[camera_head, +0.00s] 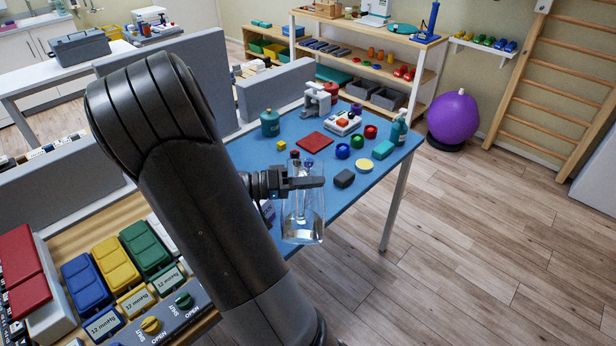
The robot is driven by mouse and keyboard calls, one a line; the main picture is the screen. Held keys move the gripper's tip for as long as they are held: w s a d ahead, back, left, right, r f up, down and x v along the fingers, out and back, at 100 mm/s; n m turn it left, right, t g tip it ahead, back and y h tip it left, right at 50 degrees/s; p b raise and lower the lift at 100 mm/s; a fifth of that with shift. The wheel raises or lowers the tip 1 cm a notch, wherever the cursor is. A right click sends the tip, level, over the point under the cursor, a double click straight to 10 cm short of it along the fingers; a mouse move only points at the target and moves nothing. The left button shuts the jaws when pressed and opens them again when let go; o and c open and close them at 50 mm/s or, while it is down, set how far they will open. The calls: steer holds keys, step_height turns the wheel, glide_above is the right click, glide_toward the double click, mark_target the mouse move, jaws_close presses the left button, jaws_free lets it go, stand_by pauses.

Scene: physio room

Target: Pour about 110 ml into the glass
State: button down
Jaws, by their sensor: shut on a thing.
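My gripper (306,184) is shut on a clear, see-through vessel (304,228). It holds the vessel roughly upright in front of the near edge of the blue table (352,205). I cannot tell whether this vessel is the glass or a jug, or how much liquid is in it. No second clear vessel can be made out.
Grey partitions (276,88) stand behind. A coloured valve panel (135,290) is at lower left.

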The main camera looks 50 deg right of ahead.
mark_target(306, 169)
steer(key=shift+w+d+n+y, duration=0.3)
steer(key=shift+w+d+n, duration=0.35)
steer(key=shift+n, duration=0.45)
steer(key=shift+w+d+r+n+b, duration=0.2)
steer(key=shift+w+d+n+b, duration=0.05)
steer(key=shift+d+n, duration=0.2)
steer(key=shift+w+d+r+n+b, duration=0.2)
steer(key=shift+d+n, duration=0.2)
steer(key=shift+n, duration=0.05)
steer(key=shift+w+d+n+y+b, duration=0.3)
steer(key=shift+w+d+n+b, duration=0.1)
steer(key=shift+w+d+n, duration=0.25)
steer(key=shift+w+d+r+n+y+b, duration=0.15)
steer(key=shift+w+d+r+n+b, duration=0.3)
steer(key=shift+d, duration=0.2)
steer(key=shift+w+d+r+n+y+b, duration=0.15)
steer(key=shift+w+d+r+n+b, duration=0.15)
steer(key=shift+w+d+n+b, duration=0.25)
steer(key=shift+d, duration=0.15)
steer(key=shift+w+d+r+n+b, duration=0.45)
steer(key=shift+w+d+b, duration=0.1)
steer(key=shift+d+b, duration=0.1)
steer(key=shift+s+a, duration=0.15)
steer(key=shift+s+a+b, duration=0.1)
steer(key=shift+a+b, duration=0.1)
steer(key=shift+b, duration=0.25)
